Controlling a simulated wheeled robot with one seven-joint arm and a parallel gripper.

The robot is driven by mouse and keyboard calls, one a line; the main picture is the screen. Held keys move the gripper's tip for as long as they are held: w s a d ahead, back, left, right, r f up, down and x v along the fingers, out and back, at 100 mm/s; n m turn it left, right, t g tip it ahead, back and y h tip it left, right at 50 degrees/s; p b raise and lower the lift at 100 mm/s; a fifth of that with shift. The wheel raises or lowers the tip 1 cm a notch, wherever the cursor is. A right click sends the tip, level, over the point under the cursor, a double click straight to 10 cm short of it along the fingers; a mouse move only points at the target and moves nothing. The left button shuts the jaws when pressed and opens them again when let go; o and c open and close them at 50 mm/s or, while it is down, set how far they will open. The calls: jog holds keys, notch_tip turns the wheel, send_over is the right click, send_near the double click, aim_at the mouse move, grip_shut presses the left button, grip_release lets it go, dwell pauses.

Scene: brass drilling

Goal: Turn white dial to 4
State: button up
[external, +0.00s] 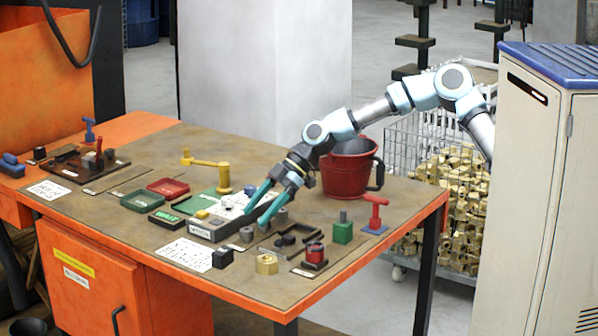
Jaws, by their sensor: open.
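My gripper (257,218) reaches in from the right and points down to the left, its two teal fingers spread apart with nothing seen between them. The fingertips are over or beside a grey block-like box (212,230) near the middle of the orange-edged table. A whitish part (233,201), which may be the white dial, shows just behind the box, left of the fingers.
A red bucket (346,176) stands behind my gripper. A yellow lever (222,178) stands at the back left. A red-topped cylinder (314,253), a brass nut (267,264), a green block (343,233) and a red handle (376,213) crowd the right. A white sheet (187,253) lies in front.

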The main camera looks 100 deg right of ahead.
aim_at(232, 198)
jog(key=s+d+r+m+t, duration=0.1)
jog(key=s+d+r+t, duration=0.1)
jog(key=d, duration=0.5)
jog(key=s+d+r+m+t, duration=0.2)
jog(key=s+d, duration=0.1)
jog(key=d, duration=0.3)
jog(key=p+x, duration=0.3)
jog(key=x, duration=0.6)
jog(key=shift+w, duration=0.3)
jog(key=shift+p+x, duration=0.35)
jog(key=shift+x, duration=0.4)
grip_shut()
